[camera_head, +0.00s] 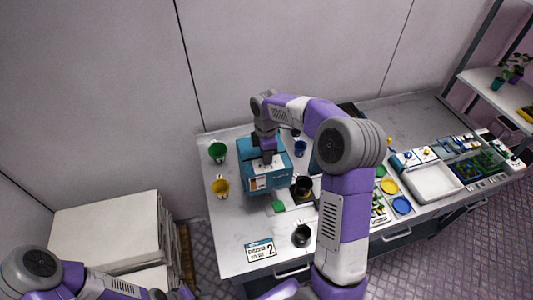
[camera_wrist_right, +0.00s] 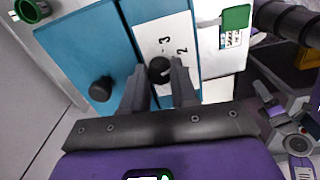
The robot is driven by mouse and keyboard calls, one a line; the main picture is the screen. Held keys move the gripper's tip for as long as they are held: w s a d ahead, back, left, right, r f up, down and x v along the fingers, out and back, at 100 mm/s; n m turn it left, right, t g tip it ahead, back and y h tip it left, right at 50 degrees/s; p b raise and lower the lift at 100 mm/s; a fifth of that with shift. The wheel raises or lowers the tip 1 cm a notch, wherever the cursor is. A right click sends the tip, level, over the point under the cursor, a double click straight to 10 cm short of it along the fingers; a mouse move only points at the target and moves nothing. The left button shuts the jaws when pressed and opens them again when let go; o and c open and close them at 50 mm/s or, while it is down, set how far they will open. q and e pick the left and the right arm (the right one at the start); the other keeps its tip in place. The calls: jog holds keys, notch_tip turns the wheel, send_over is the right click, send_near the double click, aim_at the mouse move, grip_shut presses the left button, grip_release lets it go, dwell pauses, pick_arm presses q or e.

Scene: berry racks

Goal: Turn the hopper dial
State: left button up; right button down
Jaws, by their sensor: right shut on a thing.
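The hopper is a blue box (camera_head: 250,183) on the left part of the bench; its blue top (camera_wrist_right: 75,50) fills much of the right wrist view. The dial is a black round knob (camera_wrist_right: 160,68) on a white panel (camera_wrist_right: 177,30) marked with the numbers 3 and 2. My right gripper (camera_head: 267,156) reaches down onto the hopper's top. In the wrist view its two fingers (camera_wrist_right: 161,80) are closed on the dial, one at each side. The gripper hides the dial in the head view. Of my left arm only links show at the bottom left; its gripper is out of view.
A second black knob (camera_wrist_right: 100,88) sits on the blue surface beside the panel. A green cup (camera_head: 217,151), a yellow cup (camera_head: 220,187) and a blue cup (camera_head: 299,148) stand around the hopper. A black cup (camera_head: 301,236) and a card marked 2 (camera_head: 260,250) are in front. A white tray (camera_head: 433,184) is at right.

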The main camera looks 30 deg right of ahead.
jog(key=shift+r, duration=0.1)
jog(key=c, duration=0.9)
grip_release()
jog(key=shift+o, duration=0.2)
notch_tip(320, 180, up, 8)
jog(key=shift+f, duration=0.25)
